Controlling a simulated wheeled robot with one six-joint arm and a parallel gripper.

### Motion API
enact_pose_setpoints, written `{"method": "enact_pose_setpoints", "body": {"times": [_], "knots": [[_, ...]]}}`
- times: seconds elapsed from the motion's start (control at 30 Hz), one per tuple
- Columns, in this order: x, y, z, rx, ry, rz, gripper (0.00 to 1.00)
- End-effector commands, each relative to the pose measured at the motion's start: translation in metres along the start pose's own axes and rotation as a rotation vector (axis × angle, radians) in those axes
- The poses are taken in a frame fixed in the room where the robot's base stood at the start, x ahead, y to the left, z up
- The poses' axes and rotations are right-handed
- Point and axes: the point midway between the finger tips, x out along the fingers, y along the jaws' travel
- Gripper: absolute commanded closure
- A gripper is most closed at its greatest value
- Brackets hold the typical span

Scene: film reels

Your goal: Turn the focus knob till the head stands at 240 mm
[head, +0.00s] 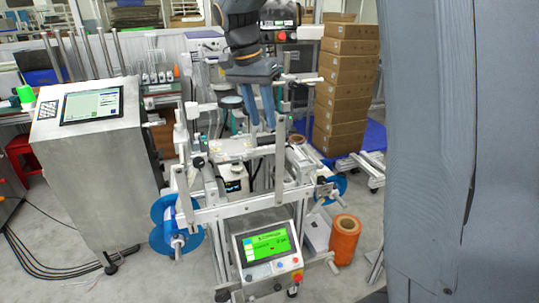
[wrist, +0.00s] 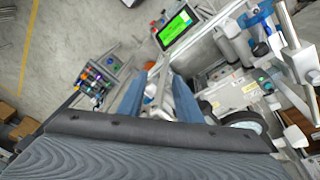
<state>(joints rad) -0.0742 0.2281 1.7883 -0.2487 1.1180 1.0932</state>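My gripper (head: 263,122) points down over the middle of the machine, its two blue fingers parted with nothing seen between them. In the wrist view my gripper (wrist: 158,98) also shows a gap between its fingers. The machine (head: 240,208) is a pale metal frame with reels at both sides. A small dark unit with a lit display (head: 235,186) sits inside the frame below my gripper. I cannot single out the focus knob or read a millimetre scale in either view. The fingers cover part of the machine's upper middle.
A green-screen panel (head: 265,246) is on the machine's front; it also shows in the wrist view (wrist: 177,27). A metal console (head: 92,170) stands left, blue reels (head: 172,226) low beside the frame. An orange roll (head: 344,239) and stacked cartons (head: 345,90) stand right. Upright posts surround my gripper.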

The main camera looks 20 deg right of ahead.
Motion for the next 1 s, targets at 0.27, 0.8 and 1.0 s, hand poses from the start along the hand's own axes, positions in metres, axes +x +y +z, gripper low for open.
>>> {"method": "enact_pose_setpoints", "body": {"times": [0.27,0.8,1.0], "knots": [[0.036,0.019,0.03,-0.189,-0.036,-0.043,0.68],[0.069,0.039,0.061,-0.372,-0.057,-0.094,0.68],[0.069,0.039,0.061,-0.372,-0.057,-0.094,0.68]]}}
